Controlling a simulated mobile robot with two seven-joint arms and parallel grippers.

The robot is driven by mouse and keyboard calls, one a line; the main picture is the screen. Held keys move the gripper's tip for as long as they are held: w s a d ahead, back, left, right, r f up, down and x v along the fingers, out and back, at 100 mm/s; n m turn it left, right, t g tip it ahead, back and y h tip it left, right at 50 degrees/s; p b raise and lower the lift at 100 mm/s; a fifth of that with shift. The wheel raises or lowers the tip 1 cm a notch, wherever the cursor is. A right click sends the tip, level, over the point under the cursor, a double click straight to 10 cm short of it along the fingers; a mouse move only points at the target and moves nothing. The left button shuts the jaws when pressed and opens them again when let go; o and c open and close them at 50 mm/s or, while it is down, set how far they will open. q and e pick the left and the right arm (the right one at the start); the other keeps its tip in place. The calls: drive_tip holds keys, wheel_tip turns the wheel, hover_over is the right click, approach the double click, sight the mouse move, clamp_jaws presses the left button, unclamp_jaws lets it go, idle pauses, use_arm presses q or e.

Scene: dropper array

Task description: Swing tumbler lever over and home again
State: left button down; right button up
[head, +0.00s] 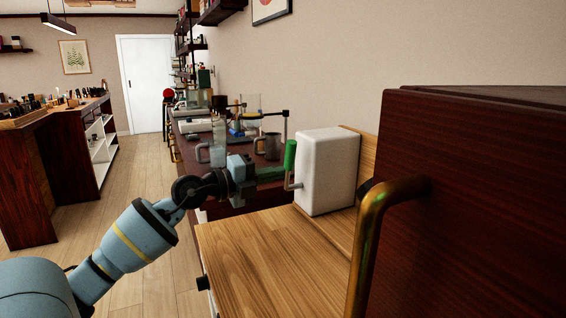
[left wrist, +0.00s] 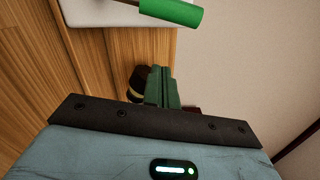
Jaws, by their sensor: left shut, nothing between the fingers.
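The tumbler lever (head: 290,155) has a bright green grip standing upright on a bent grey rod. It is mounted on the front of a white box (head: 327,172) on the wooden counter. My left gripper (head: 280,173) is shut and empty, its fingertips close beside the lever; in the head view I cannot tell whether they touch. In the left wrist view the shut fingers (left wrist: 162,86) are apart from the green grip (left wrist: 172,12), which lies beyond their tips. The white box (left wrist: 95,12) is partly cut off there. My right gripper is not in view.
A dark red cabinet with a brass handle (head: 372,235) stands close at the right. The wooden counter top (head: 270,260) is bare in front of the box. Behind my gripper, a grey mug (head: 270,146) and glassware stand on a dark bench.

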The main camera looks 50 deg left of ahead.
use_arm(q)
drive_tip(key=w+a, duration=0.2)
drive_tip(key=w, duration=0.3)
drive_tip(key=shift+w+a+r, duration=0.25)
drive_tip(key=shift+a+r, duration=0.05)
drive_tip(key=shift+r, duration=0.15)
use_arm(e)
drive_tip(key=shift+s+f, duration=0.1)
use_arm(q)
drive_tip(key=shift+r, duration=0.1)
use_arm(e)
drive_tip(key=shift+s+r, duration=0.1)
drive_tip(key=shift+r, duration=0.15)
